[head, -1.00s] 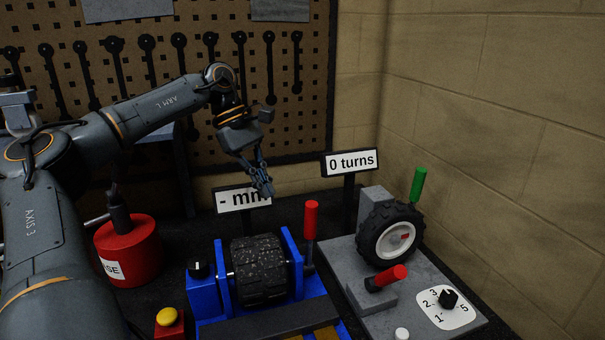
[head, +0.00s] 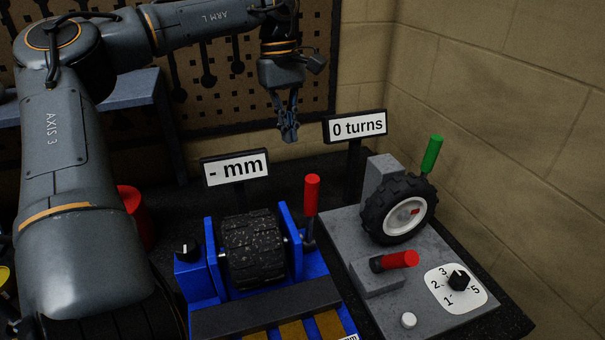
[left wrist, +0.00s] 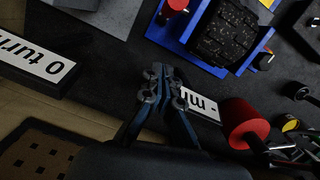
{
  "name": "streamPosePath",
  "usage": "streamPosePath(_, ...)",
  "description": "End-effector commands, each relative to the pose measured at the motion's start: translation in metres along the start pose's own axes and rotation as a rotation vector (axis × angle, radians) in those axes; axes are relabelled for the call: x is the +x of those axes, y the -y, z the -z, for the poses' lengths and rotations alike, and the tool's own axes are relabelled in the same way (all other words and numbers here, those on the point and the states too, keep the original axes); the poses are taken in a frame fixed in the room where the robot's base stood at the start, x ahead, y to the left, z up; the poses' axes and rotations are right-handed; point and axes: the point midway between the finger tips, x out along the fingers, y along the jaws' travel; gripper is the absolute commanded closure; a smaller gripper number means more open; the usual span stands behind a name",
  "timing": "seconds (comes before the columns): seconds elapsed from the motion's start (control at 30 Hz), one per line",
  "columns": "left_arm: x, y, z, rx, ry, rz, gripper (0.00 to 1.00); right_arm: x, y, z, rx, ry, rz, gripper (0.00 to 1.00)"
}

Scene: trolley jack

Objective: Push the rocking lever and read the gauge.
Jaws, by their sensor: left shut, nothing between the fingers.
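A blue stand (head: 200,297) holds a black tyre (head: 253,250) between its uprights. An upright red-handled lever (head: 312,196) stands at its right side. A second red-handled lever (head: 398,260) lies tilted on the grey base beside it. I cannot tell which lever is the rocking one. A sign (head: 236,168) behind the blue stand reads "- mm"; another (head: 355,127) reads "0 turns". My left gripper (head: 289,138) is shut and empty, pointing down, between and behind the signs in the picture. In the left wrist view its fingertips (left wrist: 163,78) are together, touching no lever. My right gripper is not in view.
The grey base (head: 345,240) carries a treaded wheel (head: 397,210) with a green handle (head: 432,155), a numbered dial (head: 458,282) and a white button (head: 408,320). A red container (head: 133,205) is partly hidden by my left arm. A brick wall (head: 500,100) closes the right side.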

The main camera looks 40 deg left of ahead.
Motion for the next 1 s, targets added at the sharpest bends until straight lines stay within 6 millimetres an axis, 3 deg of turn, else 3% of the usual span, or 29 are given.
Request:
streamPosePath(0.37,0.079,0.002,-0.001,0.0,0.005,0.005,1.0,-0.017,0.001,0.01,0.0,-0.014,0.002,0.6)
streamPosePath(0.6,0.084,0.001,-0.032,0.002,0.001,0.001,1.0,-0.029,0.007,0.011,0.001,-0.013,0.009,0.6)
streamPosePath(1.0,0.088,0.001,-0.039,-0.001,0.001,0.0,1.0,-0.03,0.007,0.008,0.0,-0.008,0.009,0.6)
